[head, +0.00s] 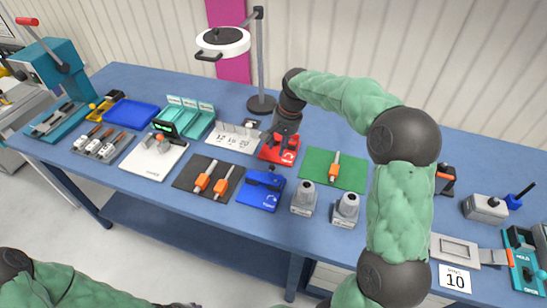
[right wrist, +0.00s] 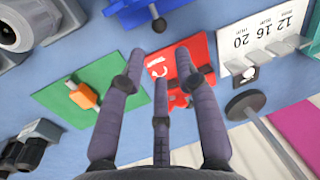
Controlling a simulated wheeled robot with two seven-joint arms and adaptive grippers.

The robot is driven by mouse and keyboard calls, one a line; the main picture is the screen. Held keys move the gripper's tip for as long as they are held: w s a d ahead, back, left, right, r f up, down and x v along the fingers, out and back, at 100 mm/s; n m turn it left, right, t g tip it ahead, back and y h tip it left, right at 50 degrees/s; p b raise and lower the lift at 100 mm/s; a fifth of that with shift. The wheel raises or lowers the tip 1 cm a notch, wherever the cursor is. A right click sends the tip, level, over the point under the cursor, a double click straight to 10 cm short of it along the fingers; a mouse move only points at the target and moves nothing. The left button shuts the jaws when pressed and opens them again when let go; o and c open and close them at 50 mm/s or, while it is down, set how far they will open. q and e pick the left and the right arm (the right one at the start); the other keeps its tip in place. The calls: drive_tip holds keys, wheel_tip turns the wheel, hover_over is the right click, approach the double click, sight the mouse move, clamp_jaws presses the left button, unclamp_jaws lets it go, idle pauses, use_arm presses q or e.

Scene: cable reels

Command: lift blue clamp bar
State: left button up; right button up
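A green mat (head: 318,168) with an orange-handled tool lies right of the red clamp. Two grey fixtures (head: 304,198) stand right of the blue clamp. A dark mat (head: 187,183) with orange tools lies left. A lamp stand (head: 261,104) rises behind my right gripper.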

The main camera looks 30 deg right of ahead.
sight(273, 166)
drive_tip(key=f, duration=0.3)
drive_tip(key=a+f+b, duration=0.1)
drive_tip(key=f, duration=0.2)
drive_tip(key=w+f+b, duration=0.1)
drive_tip(key=f, duration=0.3)
drive_tip(key=shift+a, duration=0.3)
clamp_jaws()
